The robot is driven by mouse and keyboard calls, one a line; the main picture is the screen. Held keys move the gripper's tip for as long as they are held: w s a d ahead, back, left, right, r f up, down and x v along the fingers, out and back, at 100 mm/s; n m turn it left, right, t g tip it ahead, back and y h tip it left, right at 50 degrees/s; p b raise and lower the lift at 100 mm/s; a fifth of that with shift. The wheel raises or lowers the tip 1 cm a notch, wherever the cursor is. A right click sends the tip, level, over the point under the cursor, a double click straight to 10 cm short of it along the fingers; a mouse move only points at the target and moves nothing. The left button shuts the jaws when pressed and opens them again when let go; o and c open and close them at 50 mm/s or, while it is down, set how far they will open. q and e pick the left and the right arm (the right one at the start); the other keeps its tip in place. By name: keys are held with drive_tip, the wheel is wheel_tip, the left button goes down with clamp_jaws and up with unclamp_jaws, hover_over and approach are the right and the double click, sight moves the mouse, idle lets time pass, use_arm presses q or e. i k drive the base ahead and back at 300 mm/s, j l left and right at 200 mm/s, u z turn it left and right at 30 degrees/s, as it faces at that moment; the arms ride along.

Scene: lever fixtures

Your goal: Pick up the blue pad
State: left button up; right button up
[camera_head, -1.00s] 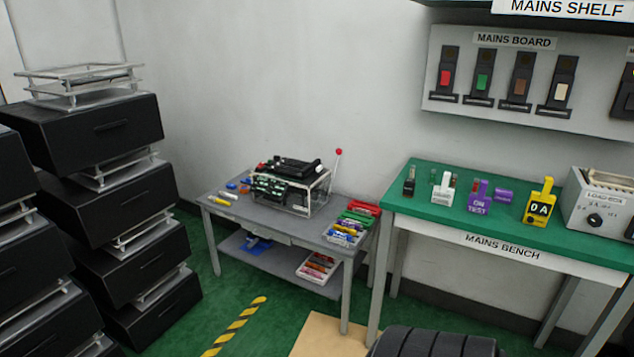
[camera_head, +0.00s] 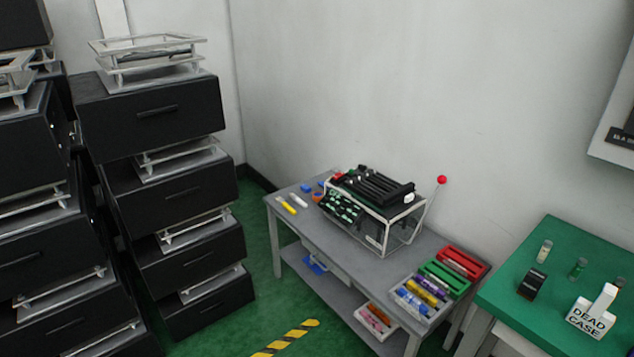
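Small blue items lie on the grey table (camera_head: 385,262), at its far left end. One is a flat blue block (camera_head: 306,188), which may be the blue pad; a second blue piece beside it is partly hidden. Another blue object (camera_head: 314,265) rests on the table's lower shelf, and I cannot tell its exact shape. Neither of my grippers shows in the head view.
A wire-framed box (camera_head: 398,232) with black parts stands on the table. Colored trays (camera_head: 445,278) sit at its right end. Black drawer stacks (camera_head: 160,112) stand left. The green-topped bench (camera_head: 540,250) is right. Green floor is open before the table.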

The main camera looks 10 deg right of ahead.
sight(304, 188)
drive_tip(key=i+l, duration=0.5)
drive_tip(key=l, duration=0.2)
drive_tip(key=u, duration=2.9)
drive_tip(key=z, duration=2.9)
drive_tip(key=i+j, duration=0.5)
